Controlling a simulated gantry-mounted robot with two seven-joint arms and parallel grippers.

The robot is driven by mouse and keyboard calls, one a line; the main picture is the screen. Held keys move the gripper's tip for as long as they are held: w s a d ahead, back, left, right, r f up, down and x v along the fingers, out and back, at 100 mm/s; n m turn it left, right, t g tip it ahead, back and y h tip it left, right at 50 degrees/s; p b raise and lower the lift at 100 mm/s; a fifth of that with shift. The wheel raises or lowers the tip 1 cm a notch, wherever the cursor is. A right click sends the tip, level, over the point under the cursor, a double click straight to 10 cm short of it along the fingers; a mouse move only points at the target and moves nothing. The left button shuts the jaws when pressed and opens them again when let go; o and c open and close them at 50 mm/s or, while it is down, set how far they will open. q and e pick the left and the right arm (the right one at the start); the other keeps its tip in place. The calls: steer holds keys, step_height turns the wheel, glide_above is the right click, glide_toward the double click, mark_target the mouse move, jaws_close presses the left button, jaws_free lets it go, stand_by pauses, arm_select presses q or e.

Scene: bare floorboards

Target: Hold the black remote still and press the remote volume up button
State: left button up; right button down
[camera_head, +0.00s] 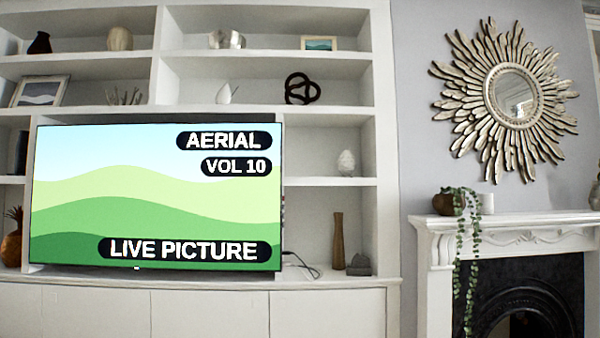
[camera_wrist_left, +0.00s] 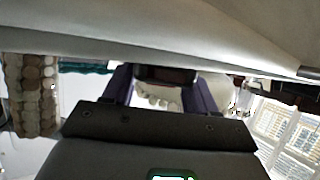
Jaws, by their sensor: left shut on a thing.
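In the left wrist view my left gripper (camera_wrist_left: 161,80) has its two dark fingers on either side of a dark object, which looks like the black remote (camera_wrist_left: 166,74). The gripper is shut on it. Only a narrow edge of the remote shows, and its buttons, including volume up, cannot be made out. The head view shows neither the remote nor either gripper. My right gripper is in neither view. The television (camera_head: 155,197) in the head view is on and shows "AERIAL", "VOL 10" and "LIVE PICTURE".
White shelves (camera_head: 330,108) with small ornaments surround the television. A white fireplace (camera_head: 520,230) with a trailing plant (camera_head: 460,235) stands at the right, under a sunburst mirror (camera_head: 513,95). In the left wrist view a pale beaded object (camera_wrist_left: 32,95) is at the left and a bright window (camera_wrist_left: 285,135) at the right.

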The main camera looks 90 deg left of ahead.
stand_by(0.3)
arm_select(q)
steer(key=o, duration=1.2)
